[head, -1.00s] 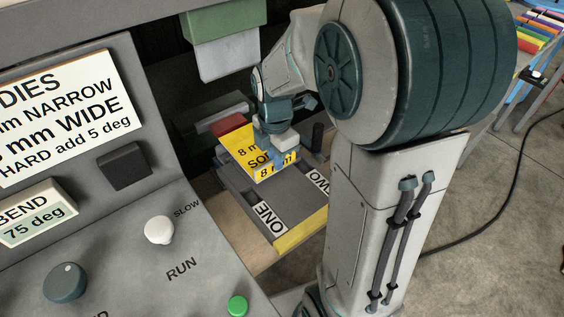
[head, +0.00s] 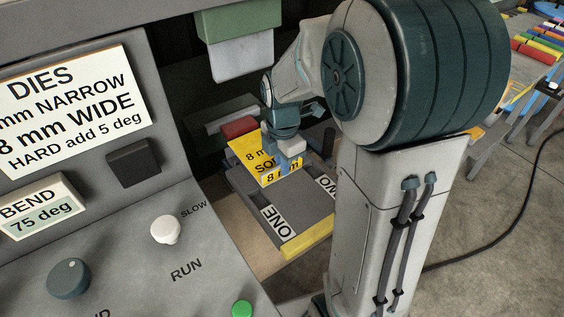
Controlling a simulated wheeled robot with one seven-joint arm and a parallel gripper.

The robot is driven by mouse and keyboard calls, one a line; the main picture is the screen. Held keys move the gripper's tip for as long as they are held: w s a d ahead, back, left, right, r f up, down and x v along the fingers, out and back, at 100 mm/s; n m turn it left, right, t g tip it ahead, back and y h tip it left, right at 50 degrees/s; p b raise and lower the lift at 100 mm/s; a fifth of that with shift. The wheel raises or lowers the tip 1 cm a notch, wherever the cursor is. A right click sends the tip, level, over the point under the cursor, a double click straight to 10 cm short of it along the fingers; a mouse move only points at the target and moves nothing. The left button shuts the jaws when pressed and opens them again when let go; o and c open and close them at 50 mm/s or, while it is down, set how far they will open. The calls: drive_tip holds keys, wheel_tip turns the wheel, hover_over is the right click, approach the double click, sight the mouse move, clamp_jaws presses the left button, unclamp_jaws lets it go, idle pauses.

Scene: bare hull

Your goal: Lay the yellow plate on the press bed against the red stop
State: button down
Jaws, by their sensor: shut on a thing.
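The yellow plate (head: 246,150) shows in the head view with black print on it, including "8 m" and "SO". It is at the far left part of the grey press bed (head: 305,205), next to the red stop (head: 239,127). Its far edge looks close to the stop; I cannot tell whether they touch. My gripper (head: 284,170) is shut on the plate's near right part and hides some of it. I cannot tell whether the plate lies flat on the bed.
A green and white press head (head: 238,50) hangs above the bed. The control panel (head: 130,235) with knobs and a green button (head: 242,308) fills the left. The bed's labelled near part, marked "ONE", is clear. A rack of coloured pieces (head: 540,45) stands far right.

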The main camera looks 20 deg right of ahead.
drive_tip(key=shift+w+a, duration=0.2)
drive_tip(key=shift+w, duration=0.5)
idle(0.5)
drive_tip(key=c, duration=0.9)
unclamp_jaws()
drive_tip(key=shift+f, duration=0.1)
drive_tip(key=shift+c, duration=0.2)
drive_tip(key=shift+r+p, duration=1.95)
drive_tip(key=shift+r, duration=0.65)
